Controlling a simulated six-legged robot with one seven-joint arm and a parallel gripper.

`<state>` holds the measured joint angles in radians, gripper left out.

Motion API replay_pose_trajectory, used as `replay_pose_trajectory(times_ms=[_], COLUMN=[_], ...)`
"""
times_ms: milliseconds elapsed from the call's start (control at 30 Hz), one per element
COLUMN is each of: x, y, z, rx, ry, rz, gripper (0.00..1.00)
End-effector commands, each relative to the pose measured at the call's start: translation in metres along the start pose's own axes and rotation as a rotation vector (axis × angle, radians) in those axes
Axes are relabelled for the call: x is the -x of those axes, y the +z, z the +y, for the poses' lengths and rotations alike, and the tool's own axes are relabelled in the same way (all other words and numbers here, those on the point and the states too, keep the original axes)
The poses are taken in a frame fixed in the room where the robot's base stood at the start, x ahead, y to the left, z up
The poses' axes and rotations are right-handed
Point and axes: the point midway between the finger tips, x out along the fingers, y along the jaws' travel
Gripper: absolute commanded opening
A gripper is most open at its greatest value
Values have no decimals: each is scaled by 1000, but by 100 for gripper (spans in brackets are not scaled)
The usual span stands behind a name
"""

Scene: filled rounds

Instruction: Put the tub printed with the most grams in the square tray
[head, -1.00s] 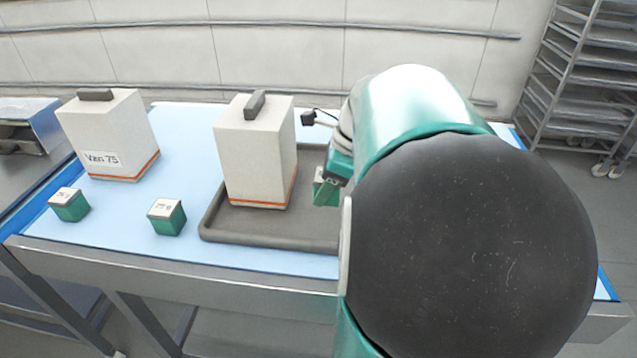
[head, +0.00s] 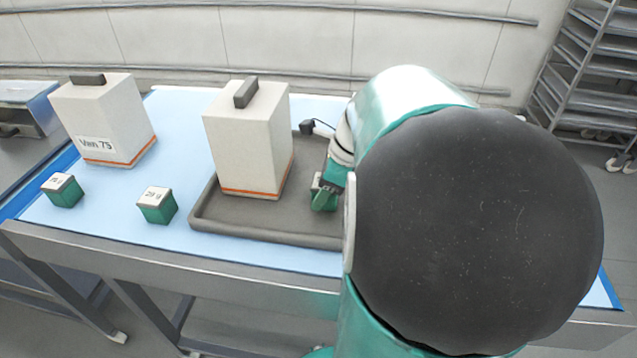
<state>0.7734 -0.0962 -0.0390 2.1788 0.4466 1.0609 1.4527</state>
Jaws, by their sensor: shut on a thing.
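My gripper (head: 329,188) is shut on a small green tub (head: 322,203) with a pale top, mostly hidden by the gripper. It holds this tub over the right part of the dark grey square tray (head: 212,222), low down; I cannot tell whether it touches the tray floor. Two similar green tubs with printed white lids stand on the blue table top to the left of the tray: one tub (head: 158,212) near it, another tub (head: 66,196) farther left. Their printed numbers are too small to read surely.
A tall white box (head: 247,150) with a dark handle stands in or over the tray, close left of my gripper. Another white box (head: 102,115), labelled "Van 75", stands at the back left. My arm hides the table's right side. A rack (head: 600,70) stands behind right.

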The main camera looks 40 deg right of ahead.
Motion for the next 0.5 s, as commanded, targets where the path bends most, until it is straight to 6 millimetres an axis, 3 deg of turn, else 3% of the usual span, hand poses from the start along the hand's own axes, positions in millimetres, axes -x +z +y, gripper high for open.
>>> replay_pose_trajectory(times_ms=[100, 133, 233, 500], x=[-3, -3, -3, -2], y=[0, -1, -1, -1], z=[1, 1, 0, -1], rx=[0, 0, 0, 1], ry=[1, 1, 1, 0], rz=[0, 0, 0, 0], gripper=[27, 52, 72, 72])
